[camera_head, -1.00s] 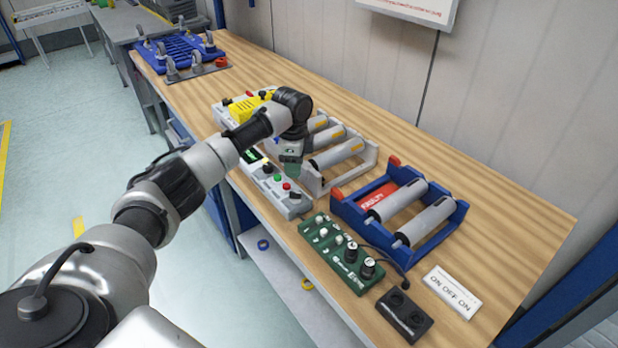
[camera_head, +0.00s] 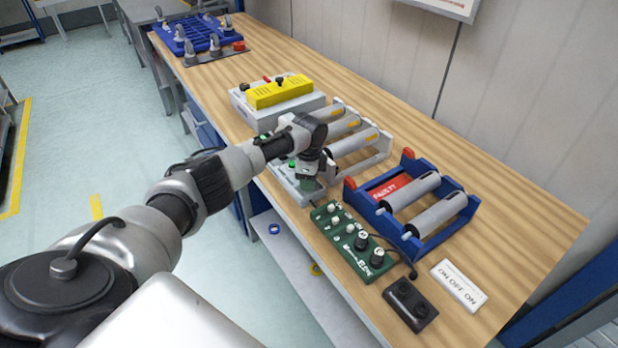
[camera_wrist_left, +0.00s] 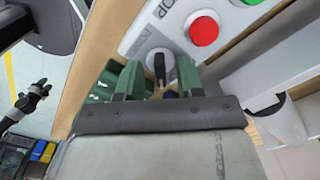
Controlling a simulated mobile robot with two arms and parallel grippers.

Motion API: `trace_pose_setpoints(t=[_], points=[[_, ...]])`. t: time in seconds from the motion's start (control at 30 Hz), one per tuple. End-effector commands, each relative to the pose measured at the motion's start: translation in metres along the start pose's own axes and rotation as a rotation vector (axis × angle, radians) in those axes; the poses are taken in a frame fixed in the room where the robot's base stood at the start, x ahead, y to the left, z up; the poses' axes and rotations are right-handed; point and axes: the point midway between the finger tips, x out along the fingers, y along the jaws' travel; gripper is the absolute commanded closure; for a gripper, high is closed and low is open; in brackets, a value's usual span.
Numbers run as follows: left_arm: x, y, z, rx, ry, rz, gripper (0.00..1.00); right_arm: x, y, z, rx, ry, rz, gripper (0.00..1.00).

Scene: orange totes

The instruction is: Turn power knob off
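The power knob (camera_wrist_left: 159,66) is a black lever on a round grey base on the light grey control panel (camera_wrist_left: 140,38), beside a red button (camera_wrist_left: 204,30). My left gripper (camera_wrist_left: 156,78) has its two green fingers apart, one on each side of the knob, with gaps visible between. Whether a finger touches it I cannot tell. In the head view my left gripper (camera_head: 308,184) is over the near end of the panel (camera_head: 282,178) and hides the knob. My right gripper is not seen in the head view.
A green control box (camera_head: 352,238) with knobs stands close to the right of the gripper. A white roller stand (camera_head: 372,158) is behind it, and a blue roller stand (camera_head: 425,245) is further right. A grey box with a yellow top (camera_head: 280,92) stands further back.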

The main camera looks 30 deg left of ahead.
Motion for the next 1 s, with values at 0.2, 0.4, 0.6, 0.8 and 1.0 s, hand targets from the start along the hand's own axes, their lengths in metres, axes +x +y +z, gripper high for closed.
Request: trace_pose_setpoints(t=[0.2,0.4,0.6,0.8,1.0], points=[[0.0,0.0,0.0,0.0,0.0,0.0,0.66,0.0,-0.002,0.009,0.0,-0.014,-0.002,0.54],[0.0,0.0,0.0,0.0,0.0,0.0,0.96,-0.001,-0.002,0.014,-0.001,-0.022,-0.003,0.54],[0.0,0.0,0.0,-0.001,0.0,0.0,1.0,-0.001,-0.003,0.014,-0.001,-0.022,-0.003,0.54],[-0.001,0.0,0.0,-0.035,0.001,0.0,1.0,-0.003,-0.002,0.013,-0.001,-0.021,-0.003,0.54],[-0.002,0.0,0.0,-0.141,0.002,0.001,1.0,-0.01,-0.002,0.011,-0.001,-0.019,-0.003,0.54]])
